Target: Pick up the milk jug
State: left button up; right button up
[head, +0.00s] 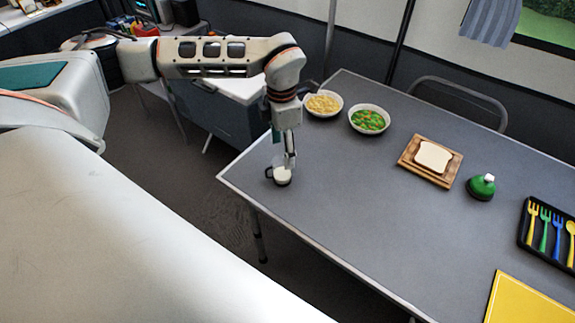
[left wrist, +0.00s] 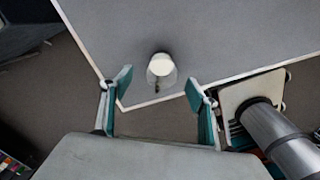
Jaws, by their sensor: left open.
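The milk jug (head: 281,176) is a small clear jug with white milk in it. It stands upright on the grey table (head: 330,190) near its left corner. In the left wrist view the jug (left wrist: 161,70) shows from above, just beyond the fingertips and roughly between them. My left gripper (head: 284,152) hangs down directly at the jug, partly covering it in the head view. Its two teal-padded fingers (left wrist: 159,82) are spread wide in the left wrist view, with nothing between them gripped. My right gripper is not in view.
Behind the jug stand a bowl of pale food (head: 323,104) and a bowl of greens (head: 369,120). The table's middle is clear.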

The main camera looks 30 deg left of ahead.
aim_at(281, 167)
pick_arm(q)
jog(key=shift+s+f, duration=0.25)
jog(key=shift+f, duration=0.25)
jog(key=shift+s+f, duration=0.25)
jog(key=shift+f, duration=0.25)
jog(key=shift+w+f, duration=0.1)
jog(key=shift+f, duration=0.2)
notch_tip(281, 167, down, 4)
jog(key=shift+f, duration=0.25)
jog(key=shift+c, duration=0.4)
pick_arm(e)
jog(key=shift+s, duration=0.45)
pick_arm(q)
jog(key=c, duration=1.3)
